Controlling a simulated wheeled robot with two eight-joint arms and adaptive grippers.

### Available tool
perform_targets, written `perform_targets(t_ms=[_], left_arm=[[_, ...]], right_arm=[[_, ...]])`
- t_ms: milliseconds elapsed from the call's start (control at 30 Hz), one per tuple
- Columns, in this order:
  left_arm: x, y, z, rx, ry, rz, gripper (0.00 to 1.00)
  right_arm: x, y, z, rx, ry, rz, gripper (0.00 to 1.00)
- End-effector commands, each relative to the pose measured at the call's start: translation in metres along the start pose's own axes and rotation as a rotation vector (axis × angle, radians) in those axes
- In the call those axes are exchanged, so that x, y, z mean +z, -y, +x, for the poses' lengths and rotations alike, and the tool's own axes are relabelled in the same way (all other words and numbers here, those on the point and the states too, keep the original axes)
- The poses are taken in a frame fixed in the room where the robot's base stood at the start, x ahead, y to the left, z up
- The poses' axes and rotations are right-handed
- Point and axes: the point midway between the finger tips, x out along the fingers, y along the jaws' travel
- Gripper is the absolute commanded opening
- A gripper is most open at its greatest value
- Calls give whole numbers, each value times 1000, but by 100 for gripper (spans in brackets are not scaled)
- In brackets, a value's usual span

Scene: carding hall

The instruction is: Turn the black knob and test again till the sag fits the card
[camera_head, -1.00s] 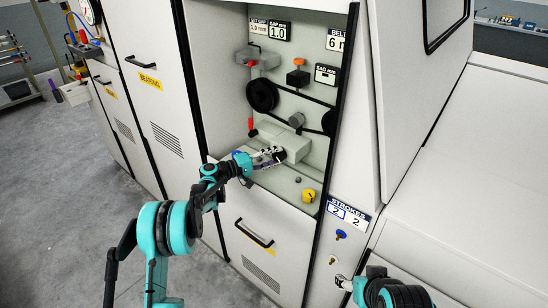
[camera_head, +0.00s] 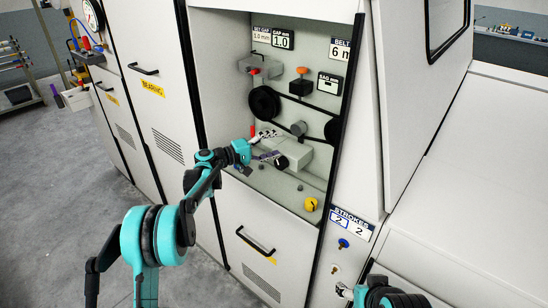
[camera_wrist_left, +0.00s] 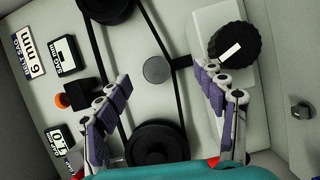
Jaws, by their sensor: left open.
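The black knob (camera_head: 281,162), with a white mark on its face in the left wrist view (camera_wrist_left: 246,58), sits on a pale block inside the machine bay. My left gripper (camera_head: 273,146) is open and empty, just left of the knob and apart from it. In the left wrist view its fingers (camera_wrist_left: 163,98) are spread, with the knob beyond the right finger. The card (camera_wrist_left: 29,52) reads 6 mm. The sag display (camera_head: 329,83) shows no readable number.
A belt runs round black pulleys (camera_head: 264,103) near my left gripper. A block with an orange top (camera_head: 300,86) and a grey disc (camera_head: 298,128) are close by. A yellow knob (camera_head: 311,204) is on the bay floor. A strokes panel (camera_head: 349,224) is outside, right.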

Motion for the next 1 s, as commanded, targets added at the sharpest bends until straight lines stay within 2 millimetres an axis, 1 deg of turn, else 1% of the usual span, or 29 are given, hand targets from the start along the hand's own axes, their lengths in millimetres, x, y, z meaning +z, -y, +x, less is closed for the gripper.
perform_targets(t_ms=[33, 133, 433, 567, 667, 767, 800, 867, 900, 967, 1000], left_arm=[[1, -5, 2, -1, 2, 1, 64], [0, -10, 1, -2, 0, 2, 64], [-2, -9, 0, -5, -4, 4, 64], [6, -14, -2, -35, -3, 17, 64], [24, -24, -9, -108, -2, 48, 64], [54, -34, -24, -219, 2, 97, 64], [67, -36, -32, -269, 2, 121, 64], [87, -39, -46, -342, 3, 156, 64], [102, -40, -56, -389, 4, 179, 64], [123, -40, -72, -461, 4, 216, 64], [136, -40, -85, -508, 3, 242, 64]], right_arm=[[0, 0, 0, 0, 0, 0, 64], [0, 0, 0, 0, 0, 0, 64], [1, 0, 1, 0, 0, 0, 64], [1, 0, 1, 0, 0, 0, 64], [1, 0, 1, 0, 0, 0, 64], [1, 0, 1, 0, 0, 0, 64], [1, 0, 1, 0, 0, 0, 64], [1, 0, 1, 0, 0, 0, 64], [1, 0, 1, 0, 0, 0, 64], [1, 0, 1, 0, 0, 0, 64], [1, 0, 1, 0, 0, 0, 64]])
